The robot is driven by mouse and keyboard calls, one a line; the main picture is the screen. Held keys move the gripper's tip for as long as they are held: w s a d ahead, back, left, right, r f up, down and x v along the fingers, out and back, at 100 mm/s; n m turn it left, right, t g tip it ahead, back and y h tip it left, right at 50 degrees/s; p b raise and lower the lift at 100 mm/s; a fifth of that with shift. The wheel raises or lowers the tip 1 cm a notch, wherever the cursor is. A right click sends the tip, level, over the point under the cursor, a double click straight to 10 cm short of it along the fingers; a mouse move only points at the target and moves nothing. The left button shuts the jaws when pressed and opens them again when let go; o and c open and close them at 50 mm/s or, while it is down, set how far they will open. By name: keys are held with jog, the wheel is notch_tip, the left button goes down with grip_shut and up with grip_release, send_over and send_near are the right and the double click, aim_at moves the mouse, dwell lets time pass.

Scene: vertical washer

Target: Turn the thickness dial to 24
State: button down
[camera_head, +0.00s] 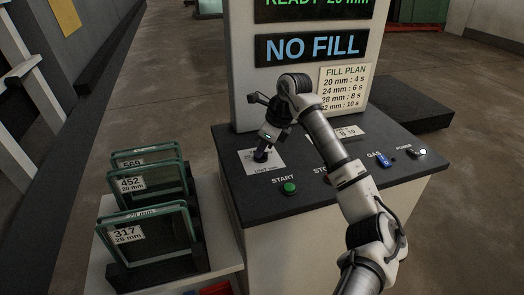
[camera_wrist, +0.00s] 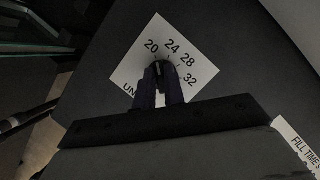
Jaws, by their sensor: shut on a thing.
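The thickness dial (camera_wrist: 158,67) is a small dark knob on a white label (camera_wrist: 136,60) marked 20, 24, 28 and 32. In the wrist view my gripper (camera_wrist: 160,76) has its two fingers on either side of the knob, shut on it. The knob's top points roughly up in that view, toward the 20 to 24 side; its exact setting is hard to read. In the head view my gripper (camera_head: 262,154) points down onto the dial label (camera_head: 249,164) at the panel's left and hides most of the knob. The upper display (camera_head: 312,5), partly cut off, reads READY 20 mm.
A green START button (camera_head: 289,188) is just in front of the dial. A blue GAS switch (camera_head: 384,160) and a lit POWER switch (camera_head: 421,152) are at the right. Framed glass panes (camera_head: 150,235) stand at the left. A display (camera_head: 312,47) reads NO FILL.

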jog(key=m+t+b, duration=0.1)
jog(key=m+b, duration=0.2)
jog(key=shift+f+h, duration=0.2)
jog(key=shift+h, duration=0.1)
jog(key=shift+s+r+m+t+h+b, duration=0.15)
jog(key=shift+m+t+h+b, duration=0.3)
jog(key=shift+m+b, duration=0.9)
jog(key=shift+m, duration=0.35)
jog(key=c, duration=1.5)
grip_release()
jog(key=shift+r, duration=0.1)
jog(key=b+v, duration=0.1)
jog(key=v, duration=1.2)
jog(key=shift+s+d+r+b, duration=0.1)
jog(key=shift+r+b, duration=0.25)
jog(key=shift+b, duration=0.05)
jog(key=shift+s+f, duration=0.1)
